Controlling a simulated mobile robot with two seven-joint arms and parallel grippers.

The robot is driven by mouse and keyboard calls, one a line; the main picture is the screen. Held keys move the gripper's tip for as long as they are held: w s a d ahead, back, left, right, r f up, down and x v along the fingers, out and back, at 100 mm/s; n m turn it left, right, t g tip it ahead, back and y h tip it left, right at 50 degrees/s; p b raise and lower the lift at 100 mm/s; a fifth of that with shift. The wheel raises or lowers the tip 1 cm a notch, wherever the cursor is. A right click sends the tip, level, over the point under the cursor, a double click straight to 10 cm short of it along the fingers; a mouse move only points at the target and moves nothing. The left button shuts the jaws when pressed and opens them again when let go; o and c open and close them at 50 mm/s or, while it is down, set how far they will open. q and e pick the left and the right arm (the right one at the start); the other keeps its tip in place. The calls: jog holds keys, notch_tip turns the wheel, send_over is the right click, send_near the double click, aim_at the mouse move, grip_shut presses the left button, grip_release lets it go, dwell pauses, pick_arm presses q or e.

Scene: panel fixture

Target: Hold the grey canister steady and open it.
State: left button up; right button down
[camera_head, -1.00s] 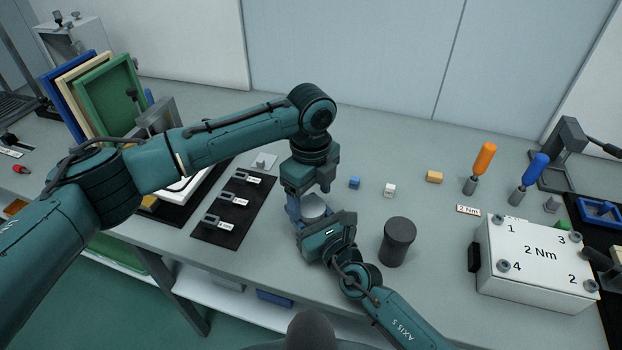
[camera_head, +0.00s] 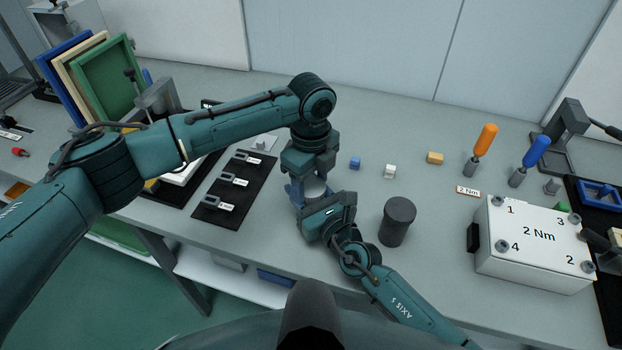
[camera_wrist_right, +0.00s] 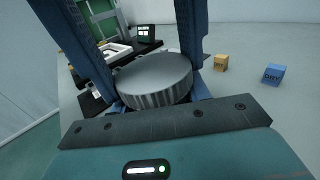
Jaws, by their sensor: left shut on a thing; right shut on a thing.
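The grey canister (camera_head: 316,188) stands upright on the table, mostly hidden between my two grippers. In the right wrist view its round, ribbed grey lid (camera_wrist_right: 155,78) shows close up. My left gripper (camera_head: 310,180) points down from above, with its blue fingers shut on either side of the lid; the fingers also come in from the top of the right wrist view. My right gripper (camera_head: 320,207) reaches in from the front, low, and is shut on the canister body. Its fingertips are largely hidden under the lid. I cannot tell whether the lid has lifted.
A dark grey cylinder (camera_head: 397,221) stands just right of my right gripper. Small blue (camera_head: 355,163), white (camera_head: 390,171) and orange (camera_head: 434,158) blocks lie behind it. A black mat (camera_head: 235,187) is on the left. A white 2 Nm box (camera_head: 535,245) is on the right.

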pick_arm(q)
jog(key=shift+n, duration=1.6)
jog(key=shift+c, duration=0.2)
jog(key=o, duration=1.1)
jog(key=shift+r, duration=0.1)
notch_tip(320, 180, up, 4)
jog(key=shift+r, duration=0.15)
jog(key=shift+c, duration=0.4)
notch_tip(320, 180, up, 3)
jog(key=m, duration=0.3)
jog(key=shift+r, duration=0.15)
jog(key=shift+c, duration=0.2)
notch_tip(320, 180, down, 8)
jog(key=shift+r, duration=0.1)
